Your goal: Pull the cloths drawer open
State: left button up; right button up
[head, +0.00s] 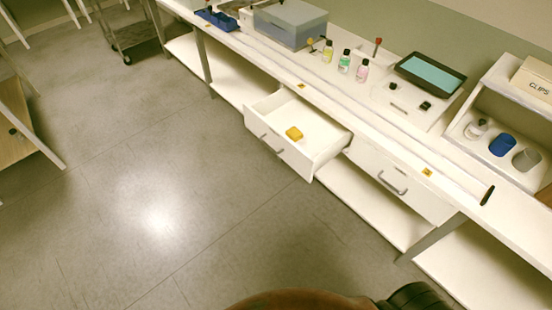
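A white drawer (278,147) under the bench, near the middle of the head view, stands pulled out. A small yellow item (294,133) lies inside it; it may be a folded cloth, but I cannot tell for sure. The drawer front has a grey handle. A second white drawer (400,190) to the right is shut, with a grey bar handle (392,183). Small orange labels sit on the bench edge above the drawers; I cannot read them. Neither of my grippers shows, and nothing is seen touching either handle.
The white bench (455,190) carries small bottles (344,61), a grey bin (290,22), a teal-topped tray (431,73) and a rack with a CLIPS box (535,80). A cart (132,30) stands at the back left. The grey floor before the drawers is clear.

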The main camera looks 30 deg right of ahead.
aim_at(269, 118)
jog(key=z, duration=1.15)
jog(key=i, duration=0.15)
jog(key=u, duration=0.4)
